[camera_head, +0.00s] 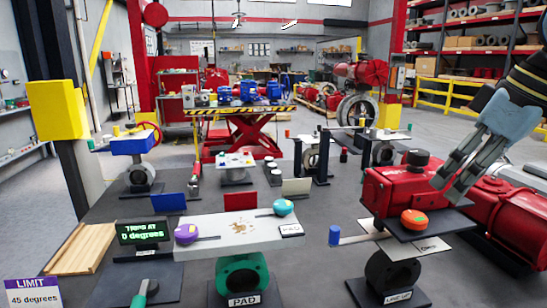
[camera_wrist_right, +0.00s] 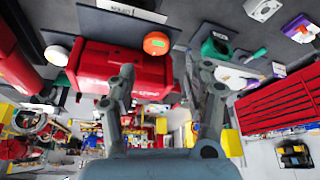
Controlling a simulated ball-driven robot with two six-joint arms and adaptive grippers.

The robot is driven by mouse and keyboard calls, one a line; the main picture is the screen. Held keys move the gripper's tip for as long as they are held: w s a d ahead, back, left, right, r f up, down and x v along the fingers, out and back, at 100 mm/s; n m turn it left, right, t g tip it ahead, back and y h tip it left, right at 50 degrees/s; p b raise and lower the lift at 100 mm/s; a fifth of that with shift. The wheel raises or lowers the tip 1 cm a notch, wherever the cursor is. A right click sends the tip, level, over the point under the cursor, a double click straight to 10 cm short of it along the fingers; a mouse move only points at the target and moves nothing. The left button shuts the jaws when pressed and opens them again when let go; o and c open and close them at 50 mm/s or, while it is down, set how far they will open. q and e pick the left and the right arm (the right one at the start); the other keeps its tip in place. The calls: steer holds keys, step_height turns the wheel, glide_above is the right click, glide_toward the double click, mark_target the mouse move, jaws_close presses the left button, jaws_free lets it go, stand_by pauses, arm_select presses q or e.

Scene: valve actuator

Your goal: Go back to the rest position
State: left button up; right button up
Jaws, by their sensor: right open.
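My right gripper (camera_head: 453,188) reaches in from the upper right, its two grey fingers apart and pointing down and left. In the head view it overlaps the right end of the red actuator (camera_head: 388,188); I cannot tell whether they touch. In the right wrist view the open fingers of my right gripper (camera_wrist_right: 167,70) have nothing between them, and the red actuator (camera_wrist_right: 95,60) lies beyond them. An orange knob (camera_head: 414,219) sits on a dark plate in front of the actuator; it also shows in the right wrist view (camera_wrist_right: 156,43). My left gripper is not in view.
A white plate (camera_head: 235,233) with purple (camera_head: 186,233) and teal (camera_head: 283,207) knobs stands on a green valve body (camera_head: 240,275). A display (camera_head: 143,231) stands at left. A large red cylinder (camera_head: 510,215) lies at right. Floor behind the stands is partly clear.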

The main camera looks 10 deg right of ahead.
steer(key=s+a+f+m, duration=0.1)
steer(key=s+a+f, duration=0.1)
steer(key=s+f, duration=0.35)
steer(key=s+a+f+m, duration=0.1)
steer(key=s+a+f, duration=0.15)
steer(key=f, duration=0.55)
steer(key=s+f+m+h, duration=0.1)
steer(key=s+f, duration=0.2)
steer(key=s, duration=0.4)
steer(key=s+f+m+h, duration=0.1)
steer(key=s+f+h, duration=0.1)
steer(key=s+f, duration=0.3)
step_height(320, 180, down, 35)
steer(key=s+d+g+b, duration=0.2)
steer(key=s+b, duration=0.1)
steer(key=b, duration=0.8)
steer(key=s+f+b, duration=0.4)
steer(key=s+f, duration=0.5)
steer(key=f, duration=0.4)
steer(key=s+d+f+g+b, duration=0.1)
steer(key=s+f+b, duration=0.3)
steer(key=s+f, duration=0.6)
step_height(320, 180, down, 3)
steer(key=shift+f+m+b, duration=0.15)
steer(key=shift+m+b, duration=0.25)
